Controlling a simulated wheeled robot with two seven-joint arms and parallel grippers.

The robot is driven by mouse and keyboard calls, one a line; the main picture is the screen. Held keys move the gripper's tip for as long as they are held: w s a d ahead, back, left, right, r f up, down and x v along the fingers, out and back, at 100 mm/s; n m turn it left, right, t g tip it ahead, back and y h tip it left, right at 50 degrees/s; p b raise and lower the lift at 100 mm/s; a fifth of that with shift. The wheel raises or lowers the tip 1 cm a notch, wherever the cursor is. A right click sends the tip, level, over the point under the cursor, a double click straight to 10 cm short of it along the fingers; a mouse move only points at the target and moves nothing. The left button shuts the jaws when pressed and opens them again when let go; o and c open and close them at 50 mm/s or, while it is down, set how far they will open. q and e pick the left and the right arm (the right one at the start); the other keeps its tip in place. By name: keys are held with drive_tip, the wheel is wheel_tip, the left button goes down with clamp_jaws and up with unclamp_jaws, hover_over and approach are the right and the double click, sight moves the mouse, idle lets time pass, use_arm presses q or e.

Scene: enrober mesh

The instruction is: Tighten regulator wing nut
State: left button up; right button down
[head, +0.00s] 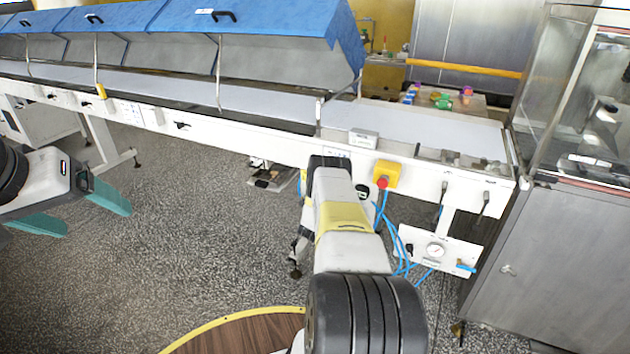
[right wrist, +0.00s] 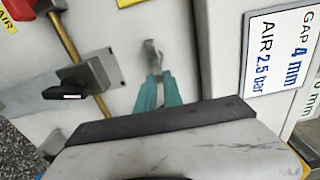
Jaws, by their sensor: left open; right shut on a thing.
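In the right wrist view my right gripper (right wrist: 158,82) has its teal fingers close together on a small grey metal piece (right wrist: 151,56) that stands out from a pale panel. It looks like the wing nut, but it is small and blurred. In the head view my right arm reaches to the conveyor's front rail and hides that gripper. My left gripper (head: 97,221) is open and empty over the floor at the left.
A yellow box with a red button (head: 385,176) sits on the rail beside my right arm. Blue hoses (head: 400,245) hang below it. A black knob (right wrist: 84,76) and a "GAP 4 mm, AIR 2.5 bar" sign (right wrist: 281,48) flank the fingers. A steel cabinet (head: 555,265) stands right.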

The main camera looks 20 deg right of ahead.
drive_tip(key=shift+a+f, duration=0.1)
drive_tip(key=shift+f, duration=0.1)
drive_tip(key=c, duration=1.5)
unclamp_jaws()
drive_tip(key=shift+r, duration=0.1)
drive_tip(key=v, duration=0.7)
drive_tip(key=shift+s+a, duration=0.25)
drive_tip(key=shift+s, duration=0.05)
